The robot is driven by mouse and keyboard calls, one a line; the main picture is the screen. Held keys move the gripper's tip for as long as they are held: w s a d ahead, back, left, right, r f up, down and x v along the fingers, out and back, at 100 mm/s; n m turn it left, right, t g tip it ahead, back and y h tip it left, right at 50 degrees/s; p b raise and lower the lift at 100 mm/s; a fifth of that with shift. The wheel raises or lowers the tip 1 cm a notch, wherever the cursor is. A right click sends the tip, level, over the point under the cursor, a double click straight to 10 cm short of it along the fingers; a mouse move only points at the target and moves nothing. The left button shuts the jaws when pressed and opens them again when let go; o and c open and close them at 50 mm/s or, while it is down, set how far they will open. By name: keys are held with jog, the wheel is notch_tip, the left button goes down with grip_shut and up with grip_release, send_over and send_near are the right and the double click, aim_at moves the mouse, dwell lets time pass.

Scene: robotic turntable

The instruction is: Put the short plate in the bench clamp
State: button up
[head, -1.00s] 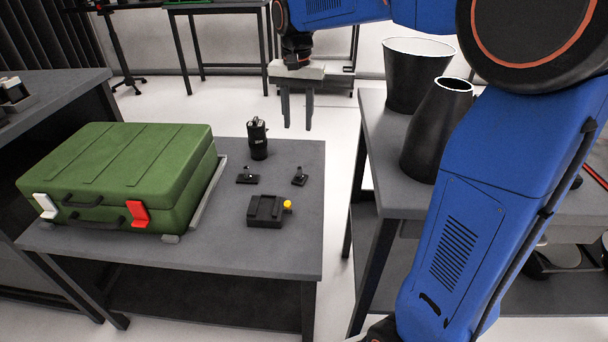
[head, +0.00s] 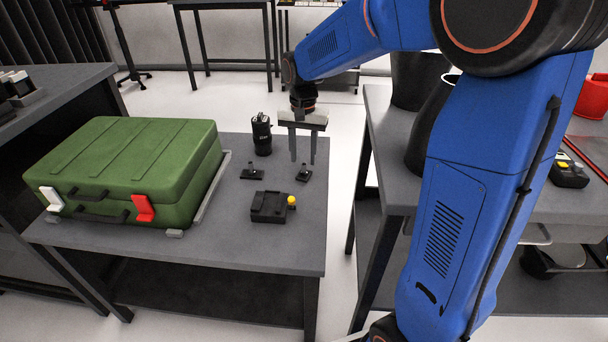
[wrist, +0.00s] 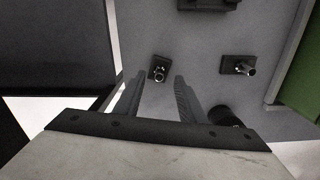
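Two small black plates with upright metal pegs lie on the grey table. The right one, in the head view, looks shorter, so I take it as the short plate (head: 303,175); it also shows in the wrist view (wrist: 157,74). The longer plate (head: 251,175) lies to its left. The bench clamp (head: 268,208), a black block with a yellow knob, sits nearer the front. My gripper (head: 303,161) is open and empty, pointing down. In the wrist view, the short plate appears between and beyond the fingertips (wrist: 160,77). The height gap is hard to tell.
A black cylinder (head: 262,135) stands behind the plates, close to my gripper's left. A green case (head: 130,165) fills the table's left side. A second table (head: 385,150) with dark vessels stands to the right, across a gap.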

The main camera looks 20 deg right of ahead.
aim_at(304, 164)
notch_tip(304, 164, down, 4)
jog(key=shift+d+f, duration=0.1)
grip_shut()
dwell(0.4)
